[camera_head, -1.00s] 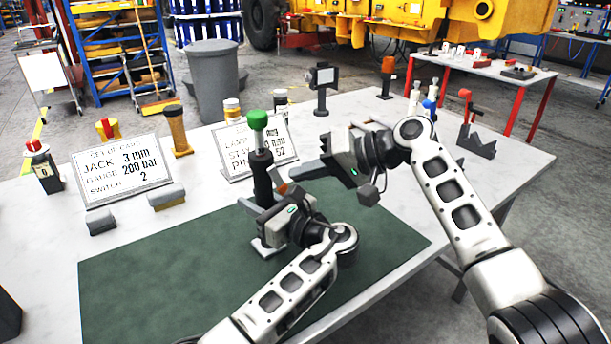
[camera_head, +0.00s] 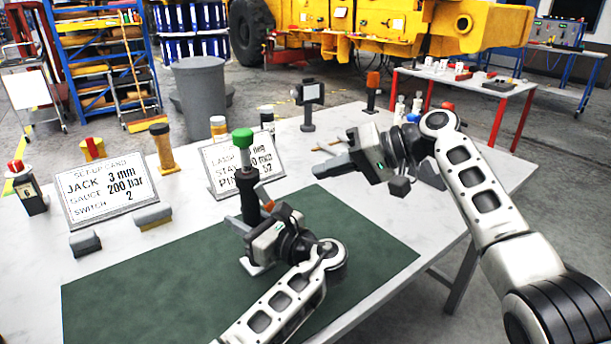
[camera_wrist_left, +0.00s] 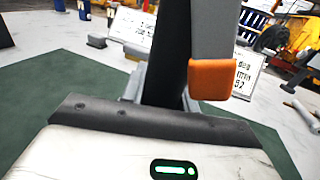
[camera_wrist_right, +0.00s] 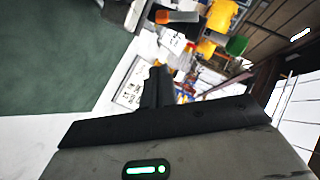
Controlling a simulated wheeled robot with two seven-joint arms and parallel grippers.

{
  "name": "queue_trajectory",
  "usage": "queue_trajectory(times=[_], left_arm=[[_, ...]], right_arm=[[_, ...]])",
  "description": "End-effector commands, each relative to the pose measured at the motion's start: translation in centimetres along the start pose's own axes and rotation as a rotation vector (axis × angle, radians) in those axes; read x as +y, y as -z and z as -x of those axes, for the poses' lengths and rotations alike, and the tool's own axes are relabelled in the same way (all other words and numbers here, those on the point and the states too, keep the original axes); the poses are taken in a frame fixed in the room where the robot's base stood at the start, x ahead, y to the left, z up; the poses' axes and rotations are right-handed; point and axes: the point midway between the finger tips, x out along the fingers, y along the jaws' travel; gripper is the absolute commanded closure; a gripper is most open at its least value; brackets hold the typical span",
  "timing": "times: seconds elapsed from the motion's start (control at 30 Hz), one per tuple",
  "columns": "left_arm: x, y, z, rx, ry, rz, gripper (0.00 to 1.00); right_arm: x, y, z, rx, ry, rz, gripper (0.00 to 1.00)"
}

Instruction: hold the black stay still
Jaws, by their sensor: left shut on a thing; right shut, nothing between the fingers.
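The black stay (camera_head: 252,190) stands upright on the green mat (camera_head: 150,290), with a green knob (camera_head: 243,138) on top and a pale foot at its base. My left gripper (camera_head: 258,215) is shut on its lower part.
Two cards (camera_head: 118,190) (camera_head: 240,165) stand behind the mat, with two grey blocks (camera_head: 84,243) (camera_head: 152,217) in front of the left one. The right part of the mat is bare.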

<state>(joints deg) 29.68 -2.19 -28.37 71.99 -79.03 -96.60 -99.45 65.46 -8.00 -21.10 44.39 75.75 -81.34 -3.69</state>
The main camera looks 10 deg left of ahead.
Motion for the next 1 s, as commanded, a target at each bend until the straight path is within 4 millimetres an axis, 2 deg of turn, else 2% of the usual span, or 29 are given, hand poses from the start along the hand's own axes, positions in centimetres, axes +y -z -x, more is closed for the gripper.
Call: queue_trajectory(times=[0.1,0.3,0.5,0.83,0.87,1.0], left_arm=[[0.0,0.1,0.0,0.001,0.001,-0.001,1.00],[0.0,0.1,0.0,0.001,0.001,-0.001,1.00],[0.0,0.1,0.0,0.001,0.001,-0.001,1.00],[0.0,0.0,0.0,0.001,0.001,-0.001,1.00],[0.0,0.0,0.0,0.001,0.001,-0.001,1.00],[0.0,0.0,0.0,0.001,0.001,-0.001,1.00]], right_arm=[[0.5,0.0,2.4,0.003,-0.001,0.000,1.00],[1.0,-0.1,5.2,0.001,0.000,0.000,1.00],[1.2,-0.1,6.2,0.000,0.001,0.000,1.00],[1.2,-0.1,6.2,0.000,0.001,0.000,1.00],[1.2,-0.1,6.2,0.000,0.001,0.000,0.97],[1.1,-0.1,6.2,0.000,0.000,0.001,0.60]])
